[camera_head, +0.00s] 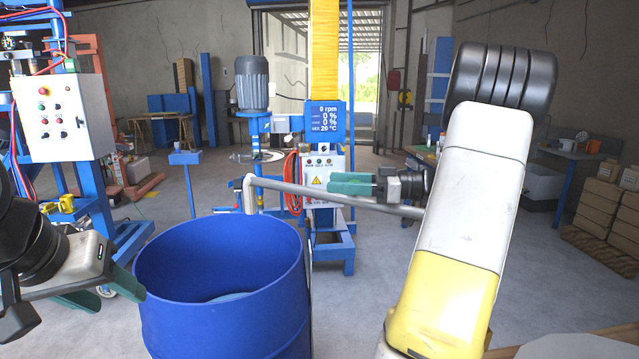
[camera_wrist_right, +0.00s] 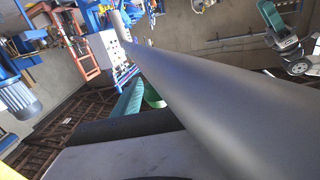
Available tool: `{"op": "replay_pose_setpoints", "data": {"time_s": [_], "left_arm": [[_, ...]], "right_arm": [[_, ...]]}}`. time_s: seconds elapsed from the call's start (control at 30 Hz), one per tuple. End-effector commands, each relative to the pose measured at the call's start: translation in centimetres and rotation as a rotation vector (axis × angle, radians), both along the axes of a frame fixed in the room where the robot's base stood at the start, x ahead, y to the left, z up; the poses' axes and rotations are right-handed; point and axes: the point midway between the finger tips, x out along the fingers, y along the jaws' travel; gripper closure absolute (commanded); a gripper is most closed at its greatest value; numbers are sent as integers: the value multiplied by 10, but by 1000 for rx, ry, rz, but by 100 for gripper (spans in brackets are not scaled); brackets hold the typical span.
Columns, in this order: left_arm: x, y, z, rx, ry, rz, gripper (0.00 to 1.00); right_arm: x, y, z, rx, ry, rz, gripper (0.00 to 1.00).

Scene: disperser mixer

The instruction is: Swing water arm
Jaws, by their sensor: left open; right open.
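The water arm is a grey pipe (camera_head: 300,192) that runs sideways behind and above the blue drum's rim, with a short bent-down end at its left. In the right wrist view the pipe (camera_wrist_right: 190,95) crosses diagonally, very close to the camera. My right gripper (camera_head: 345,184) is open with green fingers at the pipe, which passes just below them in the head view. It also shows in the right wrist view (camera_wrist_right: 140,98), partly hidden by the pipe; I cannot tell whether the pipe touches the fingers. My left gripper (camera_head: 103,293) is open and empty, left of the drum.
The blue drum (camera_head: 220,285) stands open in front, with a light blue surface inside. Behind it stand the mixer's blue column with a display (camera_head: 325,118) and a grey motor (camera_head: 252,83). A white control box (camera_head: 65,118) is at left. Boxes (camera_head: 605,205) are stacked at right.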

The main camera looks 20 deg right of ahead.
Motion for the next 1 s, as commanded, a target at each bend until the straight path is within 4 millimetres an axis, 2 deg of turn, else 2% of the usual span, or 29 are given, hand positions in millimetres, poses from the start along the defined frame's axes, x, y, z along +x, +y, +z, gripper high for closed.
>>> {"op": "replay_pose_setpoints", "data": {"time_s": [0.03,0.27,1.0], "left_arm": [[0,0,0,0,0,0,50],[0,0,0,0,0,0,50],[0,0,0,0,0,0,50]], "right_arm": [[0,0,0,0,0,0,56],[0,0,0,0,0,0,100],[0,0,0,-1,0,0,100]]}}
